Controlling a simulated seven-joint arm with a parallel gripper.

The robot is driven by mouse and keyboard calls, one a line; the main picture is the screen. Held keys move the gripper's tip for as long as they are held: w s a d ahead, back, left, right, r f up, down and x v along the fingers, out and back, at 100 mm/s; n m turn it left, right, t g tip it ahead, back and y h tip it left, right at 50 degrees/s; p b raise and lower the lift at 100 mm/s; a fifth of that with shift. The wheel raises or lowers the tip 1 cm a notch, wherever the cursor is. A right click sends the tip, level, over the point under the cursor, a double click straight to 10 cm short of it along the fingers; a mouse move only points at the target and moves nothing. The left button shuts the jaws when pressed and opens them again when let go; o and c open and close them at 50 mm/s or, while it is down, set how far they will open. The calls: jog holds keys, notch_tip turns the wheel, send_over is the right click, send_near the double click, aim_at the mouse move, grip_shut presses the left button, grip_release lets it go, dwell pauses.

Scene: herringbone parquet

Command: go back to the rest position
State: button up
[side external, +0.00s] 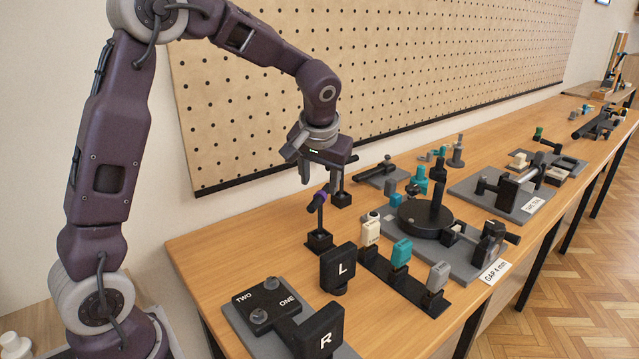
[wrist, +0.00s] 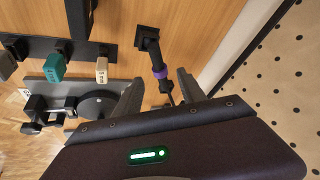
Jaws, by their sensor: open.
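My gripper (side external: 323,173) hangs from my arm above the left part of the wooden bench, pointing down. In the wrist view its two fingers (wrist: 159,78) are apart, with nothing gripped between them. A black tool with a purple ring (side external: 320,198) stands tilted on a small black stand (side external: 319,241) just below the gripper. In the wrist view the purple-ringed tool (wrist: 160,72) appears between the fingers; how far below the fingertips it is, I cannot tell.
Blocks marked L (side external: 338,268) and R (side external: 316,334) stand toward the front. A rack (side external: 412,281) holds white, teal and grey pieces. A round black fixture (side external: 426,216) sits behind it. The pegboard (side external: 380,70) rises behind the bench. Air above the bench is open.

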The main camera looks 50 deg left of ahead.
jog(key=s+d+r+m+h, duration=0.1)
jog(key=s+d, duration=0.3)
jog(key=s, duration=0.5)
jog(key=s+d+r+m+t+h, duration=0.1)
jog(key=s+d, duration=0.3)
jog(key=s, duration=0.5)
jog(key=s+d+r+m+t+h, duration=0.1)
jog(key=s+d, duration=0.4)
jog(key=s, duration=0.5)
notch_tip(320, 180, up, 2)
jog(key=m+h, duration=0.1)
jog(key=m, duration=0.1)
jog(key=shift+r+m, duration=0.2)
jog(key=shift+m, duration=0.1)
